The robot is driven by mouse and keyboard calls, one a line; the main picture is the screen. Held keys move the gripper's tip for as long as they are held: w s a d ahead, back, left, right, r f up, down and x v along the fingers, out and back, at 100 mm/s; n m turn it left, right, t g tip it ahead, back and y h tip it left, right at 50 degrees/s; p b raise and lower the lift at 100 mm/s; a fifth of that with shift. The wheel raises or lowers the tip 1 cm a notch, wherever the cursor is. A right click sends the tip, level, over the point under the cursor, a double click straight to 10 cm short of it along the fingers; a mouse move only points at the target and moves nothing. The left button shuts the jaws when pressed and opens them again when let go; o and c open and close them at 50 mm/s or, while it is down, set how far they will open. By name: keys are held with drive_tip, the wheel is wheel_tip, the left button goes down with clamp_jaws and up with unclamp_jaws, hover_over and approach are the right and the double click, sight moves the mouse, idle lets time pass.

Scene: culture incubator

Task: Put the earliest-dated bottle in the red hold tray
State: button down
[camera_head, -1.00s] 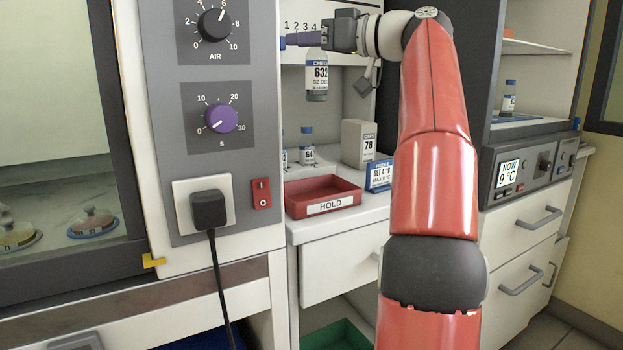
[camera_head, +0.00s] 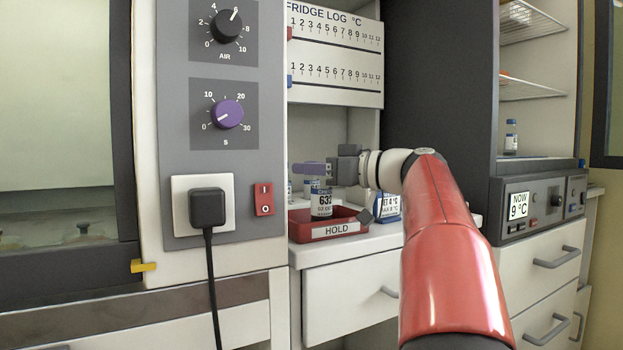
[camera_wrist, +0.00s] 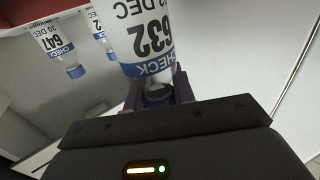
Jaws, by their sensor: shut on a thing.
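My gripper (camera_head: 318,170) is shut on the neck of a bottle (camera_head: 321,205) labelled 632, which hangs upright below it. In the wrist view this bottle (camera_wrist: 150,40) shows upside down, reading CHECK, 632 and a DEC date whose day is partly cut off. The red tray (camera_head: 300,231) marked HOLD is under the bottle. The bottle's lower end shows between the tray's walls; I cannot tell whether it touches the tray floor.
A fridge log board (camera_head: 335,55) is above. A bottle (camera_head: 511,138) stands in the open fridge at right. The panel with dials (camera_head: 223,150) borders the tray area on the left.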

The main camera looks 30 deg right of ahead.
drive_tip(key=shift+f, duration=0.25)
drive_tip(key=shift+f, duration=0.15)
drive_tip(key=c, duration=1.2)
unclamp_jaws()
drive_tip(key=shift+o, duration=0.2)
drive_tip(key=v, duration=1.2)
drive_tip(key=shift+r, duration=0.2)
